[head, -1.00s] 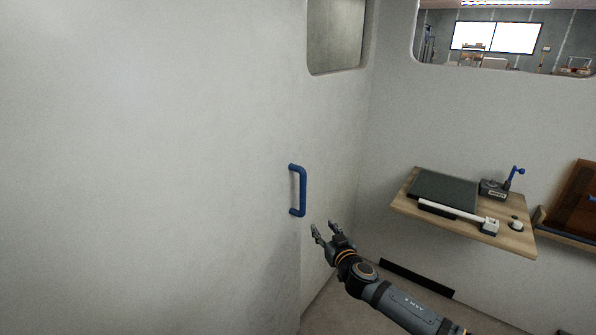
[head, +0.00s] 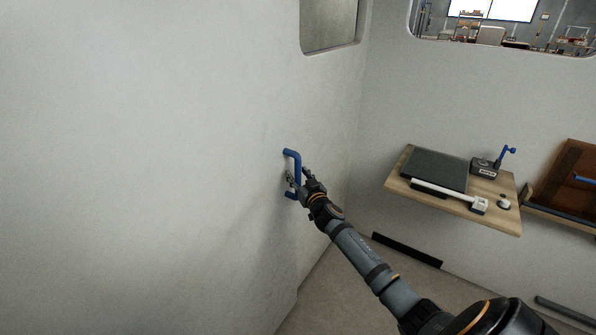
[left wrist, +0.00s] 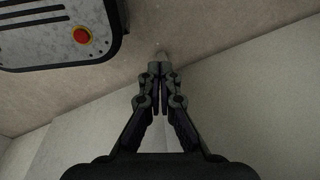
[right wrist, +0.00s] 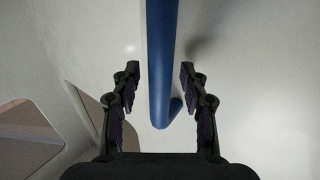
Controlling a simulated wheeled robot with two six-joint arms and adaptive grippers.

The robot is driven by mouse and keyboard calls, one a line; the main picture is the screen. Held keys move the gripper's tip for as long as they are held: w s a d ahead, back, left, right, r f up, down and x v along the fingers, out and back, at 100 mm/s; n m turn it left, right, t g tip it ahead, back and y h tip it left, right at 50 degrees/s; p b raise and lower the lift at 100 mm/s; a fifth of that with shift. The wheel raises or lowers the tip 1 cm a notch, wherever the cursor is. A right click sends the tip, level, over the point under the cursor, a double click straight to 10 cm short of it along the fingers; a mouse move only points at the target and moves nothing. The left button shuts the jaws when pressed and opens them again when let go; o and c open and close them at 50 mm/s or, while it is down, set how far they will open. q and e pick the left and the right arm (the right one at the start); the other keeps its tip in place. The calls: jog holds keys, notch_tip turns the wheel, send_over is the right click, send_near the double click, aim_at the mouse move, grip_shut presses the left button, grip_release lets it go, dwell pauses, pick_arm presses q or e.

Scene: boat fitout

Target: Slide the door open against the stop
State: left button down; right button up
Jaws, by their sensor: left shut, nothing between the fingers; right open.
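The door (head: 150,150) is a large pale panel filling the left of the head view. Its blue bar handle (head: 292,154) stands upright near the panel's right part. My right gripper (head: 298,178) is at the handle's lower half, open. In the right wrist view the blue handle (right wrist: 161,60) runs between the two open fingers (right wrist: 160,82), with a gap on each side. My left gripper (left wrist: 159,80) is shut and empty in the left wrist view, away from the handle. No stop can be made out.
A wooden shelf (head: 450,205) with a dark panel, a white bar and a small blue-handled device juts from the wall on the right. A brown framed piece (head: 570,180) is beyond it. Windows open above. My base shows in the left wrist view.

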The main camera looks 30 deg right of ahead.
jog(key=shift+w+f, duration=0.1)
jog(key=shift+w, duration=0.2)
jog(key=shift+s, duration=0.1)
grip_shut()
pick_arm(q)
jog(key=shift+s+d, duration=0.15)
jog(key=shift+s, duration=0.75)
